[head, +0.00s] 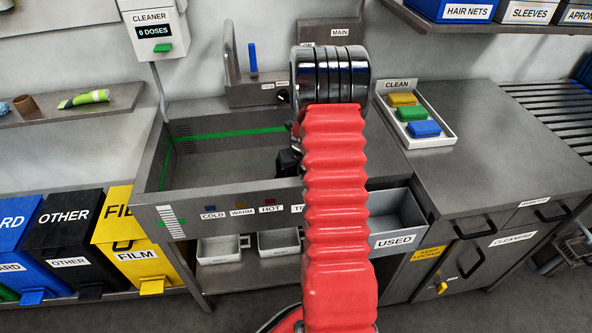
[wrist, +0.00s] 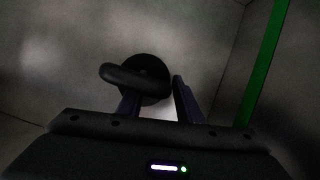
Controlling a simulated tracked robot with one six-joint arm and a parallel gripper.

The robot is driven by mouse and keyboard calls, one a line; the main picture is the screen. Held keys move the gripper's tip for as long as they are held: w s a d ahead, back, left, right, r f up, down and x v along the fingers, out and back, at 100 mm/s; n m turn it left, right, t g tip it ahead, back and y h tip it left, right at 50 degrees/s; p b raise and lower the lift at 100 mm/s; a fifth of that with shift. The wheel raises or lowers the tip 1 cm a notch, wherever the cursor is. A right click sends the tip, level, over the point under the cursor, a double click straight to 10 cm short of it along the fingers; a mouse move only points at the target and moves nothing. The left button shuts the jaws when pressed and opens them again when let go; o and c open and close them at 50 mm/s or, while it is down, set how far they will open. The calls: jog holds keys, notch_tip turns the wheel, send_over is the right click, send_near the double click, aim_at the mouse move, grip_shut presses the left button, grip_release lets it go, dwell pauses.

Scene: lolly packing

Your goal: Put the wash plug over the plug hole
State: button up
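The wash plug (wrist: 153,91), a dark round disc with a thick loop handle, shows in the wrist view just ahead of my gripper (wrist: 158,92). My gripper's two fingers stand apart, with a strip of pale floor between them. The right finger's tip is beside the disc's right edge; the left finger's tip is partly lost against the dark plug. In the head view only a black part of my gripper shows inside the sink basin (head: 215,165), and my red arm hides the plug. I cannot make out the plug hole in either view.
The basin has a green line on its walls (wrist: 265,60). A tap (head: 231,55) stands behind it, a cleaner dispenser (head: 153,30) hangs at upper left, and a tray of coloured sponges (head: 430,140) sits right. A USED bin (head: 398,222) is below the front right.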

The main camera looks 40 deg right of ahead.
jog(key=shift+r, duration=0.1)
jog(key=v, duration=1.2)
dwell(0.9)
jog(key=s+a+r+n+t+y, duration=0.1)
jog(key=a+r+n, duration=0.6)
jog(key=a+n, duration=0.3)
jog(key=s+a+r+n, duration=0.2)
jog(key=a+r+n, duration=0.65)
jog(key=a, duration=0.35)
jog(key=s+a+r+n, duration=0.4)
jog(key=s+a+n, duration=1.1)
jog(key=n, duration=0.7)
jog(key=shift+s+r+t+y, duration=0.2)
jog(key=shift+s+t+y, duration=0.1)
jog(key=shift+s+y, duration=0.15)
